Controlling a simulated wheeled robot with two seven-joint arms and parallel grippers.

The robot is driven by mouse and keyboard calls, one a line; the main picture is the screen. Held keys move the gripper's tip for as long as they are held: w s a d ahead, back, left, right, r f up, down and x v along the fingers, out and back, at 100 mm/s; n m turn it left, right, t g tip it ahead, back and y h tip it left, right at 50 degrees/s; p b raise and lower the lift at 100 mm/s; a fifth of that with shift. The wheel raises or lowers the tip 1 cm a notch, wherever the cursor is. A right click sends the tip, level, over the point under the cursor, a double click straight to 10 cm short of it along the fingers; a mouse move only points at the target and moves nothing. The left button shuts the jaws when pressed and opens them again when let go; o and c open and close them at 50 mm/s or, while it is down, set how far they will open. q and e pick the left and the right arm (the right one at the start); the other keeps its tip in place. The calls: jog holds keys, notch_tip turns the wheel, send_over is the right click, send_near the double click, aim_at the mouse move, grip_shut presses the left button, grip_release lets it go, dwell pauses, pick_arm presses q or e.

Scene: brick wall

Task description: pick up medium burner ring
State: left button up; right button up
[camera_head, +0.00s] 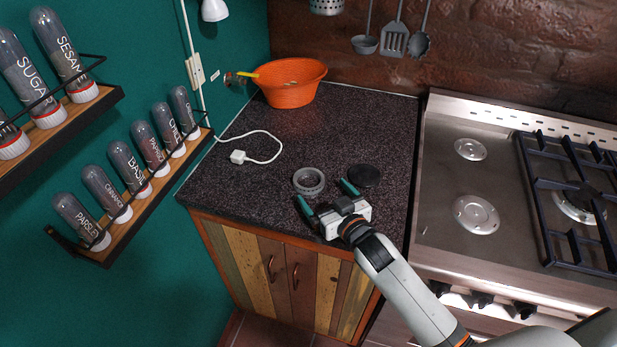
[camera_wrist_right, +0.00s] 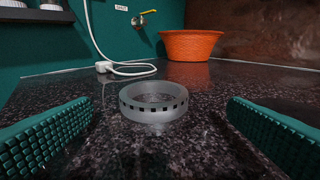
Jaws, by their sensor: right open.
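The medium burner ring is a grey metal ring (camera_head: 309,181) with dark slots around its side. It lies flat on the dark speckled counter. In the right wrist view the ring (camera_wrist_right: 154,112) sits ahead, between the two green fingers and apart from both. My right gripper (camera_head: 327,194) is open and empty, low over the counter's front part, with its green fingertips pointing toward the ring. My left gripper is not in view.
A black round cap (camera_head: 364,175) lies just right of the right gripper's finger. A white plug with cable (camera_head: 239,156) and an orange basket (camera_head: 290,84) stand farther back. The stove (camera_head: 463,180) is at right, spice racks (camera_head: 150,183) at left.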

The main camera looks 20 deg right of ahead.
aim_at(303, 172)
jog(key=shift+w+a+f, duration=0.1)
jog(key=shift+w, duration=0.3)
jog(key=shift+w+a, duration=0.1)
jog(key=shift+w, duration=0.25)
jog(key=x, duration=0.2)
jog(key=p+x, duration=0.1)
jog(key=x, duration=0.1)
jog(key=shift+w+a, duration=0.15)
jog(key=shift+a, duration=0.25)
jog(key=shift+c, duration=1.4)
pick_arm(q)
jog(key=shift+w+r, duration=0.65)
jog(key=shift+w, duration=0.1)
pick_arm(e)
jog(key=c, duration=0.8)
